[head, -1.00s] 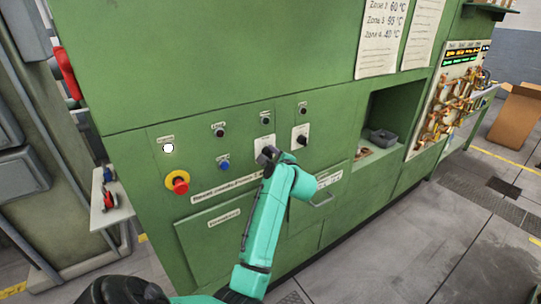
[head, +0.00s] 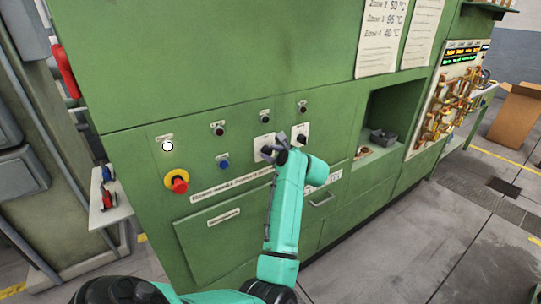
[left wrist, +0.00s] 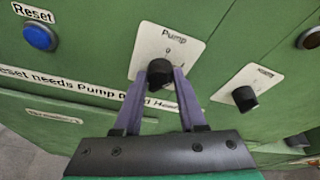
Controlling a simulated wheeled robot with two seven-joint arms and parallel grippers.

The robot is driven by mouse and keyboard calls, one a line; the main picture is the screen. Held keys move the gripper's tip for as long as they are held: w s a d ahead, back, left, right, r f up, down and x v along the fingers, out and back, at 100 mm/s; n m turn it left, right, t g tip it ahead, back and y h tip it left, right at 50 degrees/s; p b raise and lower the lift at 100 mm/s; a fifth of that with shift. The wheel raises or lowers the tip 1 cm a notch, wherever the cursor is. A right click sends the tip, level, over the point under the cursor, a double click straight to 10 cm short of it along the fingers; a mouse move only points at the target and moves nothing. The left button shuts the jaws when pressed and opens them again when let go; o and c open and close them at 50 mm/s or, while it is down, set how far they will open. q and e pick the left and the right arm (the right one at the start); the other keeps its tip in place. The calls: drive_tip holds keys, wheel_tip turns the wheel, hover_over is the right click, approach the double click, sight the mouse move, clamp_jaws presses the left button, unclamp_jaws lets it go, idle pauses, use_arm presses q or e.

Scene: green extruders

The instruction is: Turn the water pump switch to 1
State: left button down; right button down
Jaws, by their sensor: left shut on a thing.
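The pump switch is a black knob (left wrist: 160,74) on a white plate (left wrist: 168,45) labelled "Pump" in the left wrist view. In the head view its plate (head: 264,142) shows on the green panel, with the knob largely hidden by my gripper. My left gripper (left wrist: 162,76) is shut on the knob, one finger on each side of it. It also shows in the head view (head: 276,150), against the panel. The small marks on the plate are too unclear to tell which one the knob points to. My right gripper is not in view.
A second black knob (left wrist: 245,98) on a white plate is just right of the pump switch. A blue Reset button (left wrist: 39,36) is to the left. A red and yellow emergency button (head: 177,182) is further left. A drawer handle (head: 321,200) juts out below.

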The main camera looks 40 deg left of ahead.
use_arm(q)
drive_tip(key=m, duration=0.1)
drive_tip(key=m+g+b, duration=0.2)
drive_tip(key=m, duration=0.1)
drive_tip(key=shift+w+d+f+y, duration=0.1)
drive_tip(key=shift+w+f+y, duration=0.1)
drive_tip(key=shift+f+y, duration=0.1)
idle(0.3)
drive_tip(key=c, duration=0.5)
unclamp_jaws()
drive_tip(key=shift+o, duration=0.2)
drive_tip(key=shift+w+a, duration=0.1)
drive_tip(key=shift+a, duration=0.1)
drive_tip(key=shift+r, duration=0.1)
